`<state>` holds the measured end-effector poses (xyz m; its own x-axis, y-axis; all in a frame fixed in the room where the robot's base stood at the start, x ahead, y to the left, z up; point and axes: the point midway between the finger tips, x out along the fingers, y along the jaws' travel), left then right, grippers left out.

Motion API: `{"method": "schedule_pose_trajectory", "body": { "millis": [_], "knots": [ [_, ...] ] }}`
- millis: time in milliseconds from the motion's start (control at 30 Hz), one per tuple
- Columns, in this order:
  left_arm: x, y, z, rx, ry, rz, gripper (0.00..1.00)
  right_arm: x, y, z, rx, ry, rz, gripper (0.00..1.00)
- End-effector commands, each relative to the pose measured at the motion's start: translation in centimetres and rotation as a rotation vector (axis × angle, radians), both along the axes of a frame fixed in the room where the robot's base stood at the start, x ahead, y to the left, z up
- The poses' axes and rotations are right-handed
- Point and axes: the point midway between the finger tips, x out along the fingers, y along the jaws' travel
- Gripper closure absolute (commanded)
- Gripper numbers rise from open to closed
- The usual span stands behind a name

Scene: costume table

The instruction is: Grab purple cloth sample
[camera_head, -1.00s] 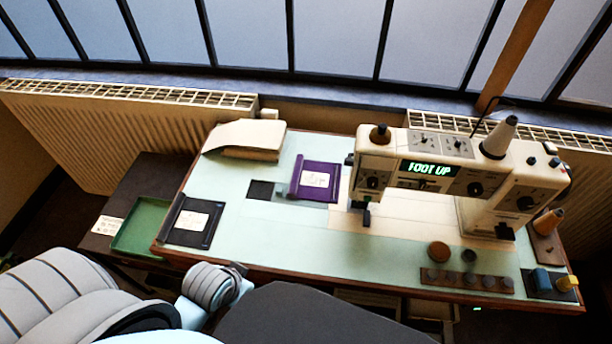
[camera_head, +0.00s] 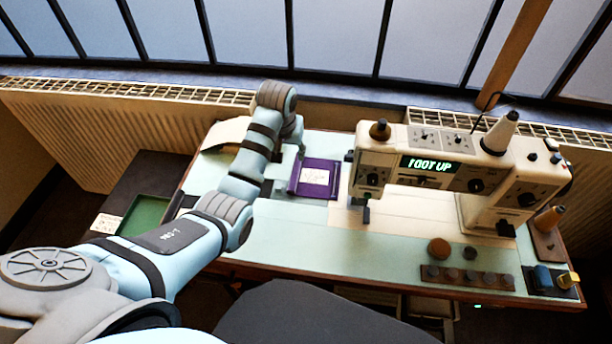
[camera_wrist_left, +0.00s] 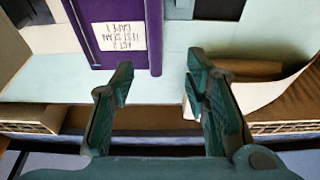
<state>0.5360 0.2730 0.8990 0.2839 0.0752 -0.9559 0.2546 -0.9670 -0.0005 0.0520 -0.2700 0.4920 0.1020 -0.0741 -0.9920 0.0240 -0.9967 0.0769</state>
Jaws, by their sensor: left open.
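The purple cloth sample (camera_head: 298,184) lies on the pale green table top, left of the sewing machine, with a white label on it. In the left wrist view the purple cloth sample (camera_wrist_left: 102,14) shows at the top left, with a rolled edge toward the fingers. My left gripper (camera_wrist_left: 160,82) is open and empty. Its fingers are apart above the table near the rolled edge, with one fingertip close to it; I cannot tell if they touch. In the head view my left arm reaches over the table's left side to the sample's far edge. My right gripper is not in view.
The sewing machine (camera_head: 440,157) stands right of the sample. A cream fabric stack (camera_head: 222,134) lies at the back left, partly behind my arm. A green tray (camera_head: 146,214) sits left of the table. Round pieces and spools lie at the front right. The front middle is clear.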

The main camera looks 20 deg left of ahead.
Motion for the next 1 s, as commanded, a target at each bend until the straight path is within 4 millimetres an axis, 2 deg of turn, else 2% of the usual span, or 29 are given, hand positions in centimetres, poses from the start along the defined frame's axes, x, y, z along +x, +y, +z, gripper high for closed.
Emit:
{"method": "schedule_pose_trajectory", "body": {
  "millis": [33, 100, 333, 500, 767, 1000],
  "knots": [
    [0.3, 0.1, -1.8, -0.001, 0.003, 0.0, 0.57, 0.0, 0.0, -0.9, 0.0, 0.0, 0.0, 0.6],
    [0.8, 0.2, -3.6, -0.001, 0.002, 0.0, 0.57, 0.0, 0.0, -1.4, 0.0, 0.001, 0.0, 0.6],
    [2.0, 0.1, -6.7, -0.001, 0.0, -0.001, 0.57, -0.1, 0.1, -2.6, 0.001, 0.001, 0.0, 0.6],
    [3.0, 0.0, -9.9, 0.0, 0.0, -0.001, 0.57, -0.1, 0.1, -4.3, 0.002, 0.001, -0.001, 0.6],
    [3.3, 0.0, -10.2, 0.001, -0.003, -0.001, 0.57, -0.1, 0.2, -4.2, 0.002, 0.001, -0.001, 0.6],
    [3.3, 0.0, -10.2, 0.001, -0.003, -0.002, 0.94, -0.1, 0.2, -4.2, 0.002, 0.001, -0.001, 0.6]
  ]
}}
